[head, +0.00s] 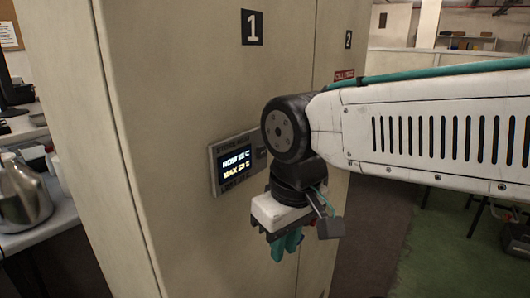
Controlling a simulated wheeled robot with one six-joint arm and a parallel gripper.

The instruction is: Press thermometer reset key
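The thermometer (214,172) is a grey panel fixed to the front of the pale cabinet marked 1. My wrist covers the panel's right edge, and I cannot make out the reset key. My gripper (287,246), with teal fingers, hangs pointing down, to the right of and below the panel. It looks apart from the panel. The fingers overlap in this view, so their opening is unclear. I see nothing held.
The pale cabinet (160,110) fills the middle, with a second door marked 2 on the right. A counter (35,232) with kitchen items stands at the left. Green floor (450,250) shows at the lower right. My arm reaches in from the right.

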